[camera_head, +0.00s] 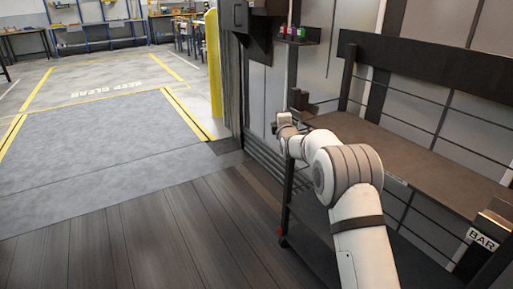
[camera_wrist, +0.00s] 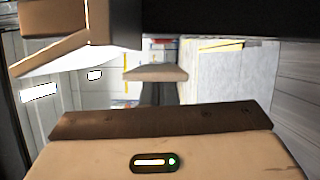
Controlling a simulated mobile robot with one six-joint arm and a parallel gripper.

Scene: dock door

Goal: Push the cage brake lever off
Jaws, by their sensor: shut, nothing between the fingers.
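The cage (camera_head: 375,150) stands on the right in the head view, with dark posts, thin rails and a brown shelf. A small red part (camera_head: 280,231) shows low on its near left post, just above a castor; it may be the brake lever, but it is too small to tell its position. My gripper (camera_wrist: 155,74) is shut and empty in the wrist view. In the head view my arm reaches over the cage shelf, and its end is near the cage's left side, well above the red part. The lever cannot be made out in the wrist view.
A yellow post (camera_head: 213,65) and the dark door frame stand behind the cage. A small shelf with bottles (camera_head: 298,36) hangs on the wall. The plank floor (camera_head: 130,240) left of the cage is clear. A dark beam (camera_wrist: 220,18) crosses the top of the wrist view.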

